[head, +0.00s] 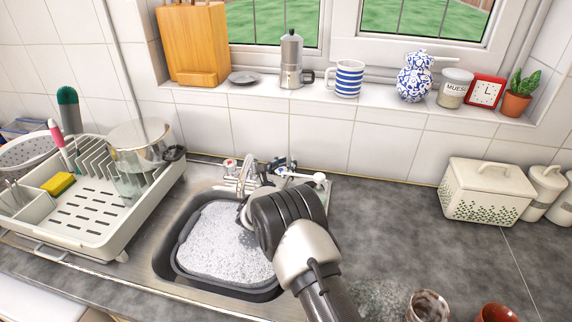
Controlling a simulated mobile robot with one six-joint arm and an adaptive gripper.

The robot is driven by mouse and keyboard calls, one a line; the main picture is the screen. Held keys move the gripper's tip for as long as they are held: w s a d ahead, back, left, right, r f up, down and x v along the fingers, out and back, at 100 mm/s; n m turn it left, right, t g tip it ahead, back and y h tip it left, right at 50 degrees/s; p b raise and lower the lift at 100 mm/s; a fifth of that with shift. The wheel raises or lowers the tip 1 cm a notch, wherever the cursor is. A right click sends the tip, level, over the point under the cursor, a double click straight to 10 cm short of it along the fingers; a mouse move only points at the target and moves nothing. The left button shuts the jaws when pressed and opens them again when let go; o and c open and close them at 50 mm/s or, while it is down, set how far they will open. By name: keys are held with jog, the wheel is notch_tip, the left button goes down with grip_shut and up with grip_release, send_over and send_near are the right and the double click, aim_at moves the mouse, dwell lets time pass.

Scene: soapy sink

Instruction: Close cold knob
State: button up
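The chrome tap (245,176) stands at the back edge of the sink. A small knob with a red mark (230,164) shows on its left side. The cold knob cannot be made out clearly; small metal and white parts show to the right of the tap, partly behind my arm. My gripper (291,184) is near these parts, mostly hidden behind my dark wrist. I cannot tell whether it touches a knob, or whether its fingers are open or shut.
The sink holds a grey basin (178,262) of white foam. A drying rack (95,235) with a pot (140,148) stands on the left. A cream bread bin (485,192) stands at right. The counter (390,220) between is clear. Cups stand at the front right.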

jog(key=shift+o, duration=1.2)
jog(key=shift+a, duration=0.1)
jog(key=shift+r, duration=0.1)
jog(key=shift+w+r+y+p, duration=0.1)
jog(key=shift+y+p, duration=0.2)
